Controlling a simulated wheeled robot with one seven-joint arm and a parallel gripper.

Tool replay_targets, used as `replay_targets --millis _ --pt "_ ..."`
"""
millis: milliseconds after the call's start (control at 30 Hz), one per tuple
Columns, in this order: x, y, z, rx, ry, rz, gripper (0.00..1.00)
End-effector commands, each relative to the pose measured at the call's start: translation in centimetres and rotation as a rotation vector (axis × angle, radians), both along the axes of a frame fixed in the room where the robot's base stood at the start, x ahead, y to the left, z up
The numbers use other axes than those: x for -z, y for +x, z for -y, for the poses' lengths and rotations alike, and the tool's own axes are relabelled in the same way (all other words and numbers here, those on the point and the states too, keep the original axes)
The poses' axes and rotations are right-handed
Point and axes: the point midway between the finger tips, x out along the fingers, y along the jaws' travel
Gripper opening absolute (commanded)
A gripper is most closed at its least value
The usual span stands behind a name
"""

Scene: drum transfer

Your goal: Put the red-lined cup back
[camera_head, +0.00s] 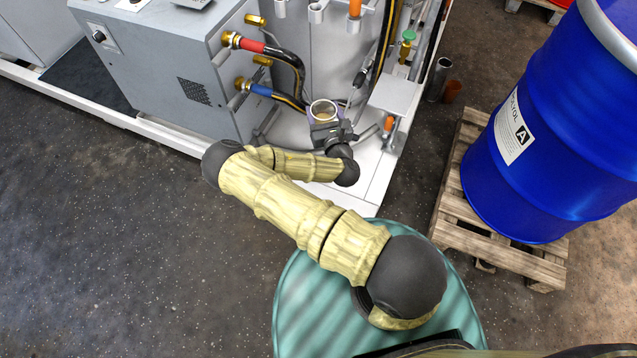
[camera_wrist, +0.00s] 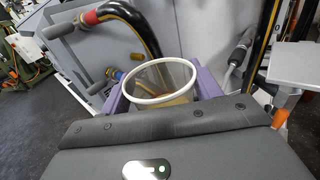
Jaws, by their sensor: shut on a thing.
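A cup (camera_head: 322,108) with a pale round rim shows at the end of my arm in the head view. My gripper (camera_head: 324,122) is shut on it and holds it with the mouth facing up. In the wrist view the cup (camera_wrist: 163,80) has a white rim and clear sides, and something yellowish shows low inside. The purple fingers of my gripper (camera_wrist: 162,92) sit on either side of it. I see no red line on the cup. Its bottom is hidden by my wrist.
A grey machine cabinet (camera_head: 165,65) with red- and blue-collared hoses (camera_head: 285,57) stands left of the cup. A small grey shelf (camera_head: 396,94) is at its right. A blue drum (camera_head: 550,110) stands on a wooden pallet (camera_head: 452,215). Dark floor at left is clear.

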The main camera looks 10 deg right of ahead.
Motion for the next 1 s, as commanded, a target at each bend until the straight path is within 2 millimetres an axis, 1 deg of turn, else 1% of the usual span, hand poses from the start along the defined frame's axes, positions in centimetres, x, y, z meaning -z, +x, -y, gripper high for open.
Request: replay_targets --millis 33,1000 --pt "1.7 0.2 0.0 -0.002 0.0 0.001 0.38" --pt "17.4 3.5 0.0 -0.05 -0.002 0.001 0.38"
